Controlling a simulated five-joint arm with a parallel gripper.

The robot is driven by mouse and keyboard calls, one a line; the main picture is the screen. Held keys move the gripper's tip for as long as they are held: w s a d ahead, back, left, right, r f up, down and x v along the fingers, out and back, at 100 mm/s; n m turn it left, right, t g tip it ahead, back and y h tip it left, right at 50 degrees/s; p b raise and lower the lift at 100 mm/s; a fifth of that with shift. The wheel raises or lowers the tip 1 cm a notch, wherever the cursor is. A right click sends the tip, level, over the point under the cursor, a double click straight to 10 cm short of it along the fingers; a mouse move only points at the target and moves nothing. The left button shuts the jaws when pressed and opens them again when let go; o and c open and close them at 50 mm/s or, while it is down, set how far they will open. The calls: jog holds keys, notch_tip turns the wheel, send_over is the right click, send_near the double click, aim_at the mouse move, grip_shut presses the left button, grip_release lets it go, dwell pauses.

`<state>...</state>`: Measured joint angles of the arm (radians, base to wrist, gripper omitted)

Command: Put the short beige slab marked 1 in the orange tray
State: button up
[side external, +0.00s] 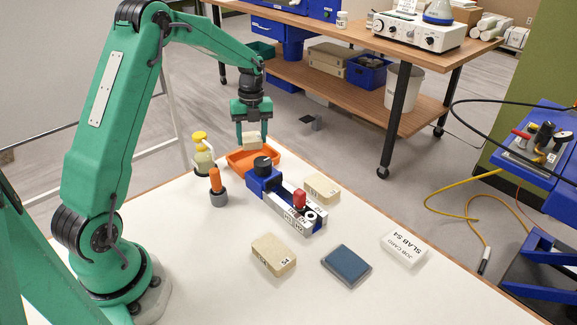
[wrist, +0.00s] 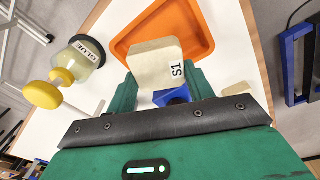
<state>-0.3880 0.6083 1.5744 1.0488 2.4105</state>
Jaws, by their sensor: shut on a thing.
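My gripper (side external: 252,138) is shut on a short beige slab (side external: 251,141). In the wrist view the slab (wrist: 157,65) shows the mark S1 and sits between the green fingers. The orange tray (side external: 240,158) lies on the white table near its far edge. In the side view the slab is held above the tray. In the wrist view the slab overlaps the tray's near part (wrist: 190,20), and I see no slab in the visible part of the tray.
A glue bottle (wrist: 85,55) with a yellow top stands left of the tray. A blue clamp fixture (side external: 264,178) stands just in front of it.

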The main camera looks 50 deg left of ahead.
aim_at(252, 135)
jog(key=shift+f, duration=3.1)
jog(key=o, duration=1.4)
jog(key=shift+f, duration=0.1)
jog(key=r, duration=0.7)
jog(key=a+r, duration=0.1)
jog(key=r, duration=0.3)
jog(key=shift+w+a+r, duration=0.1)
jog(key=shift+w+r, duration=0.15)
jog(key=shift+w, duration=0.1)
jog(key=shift+r, duration=0.3)
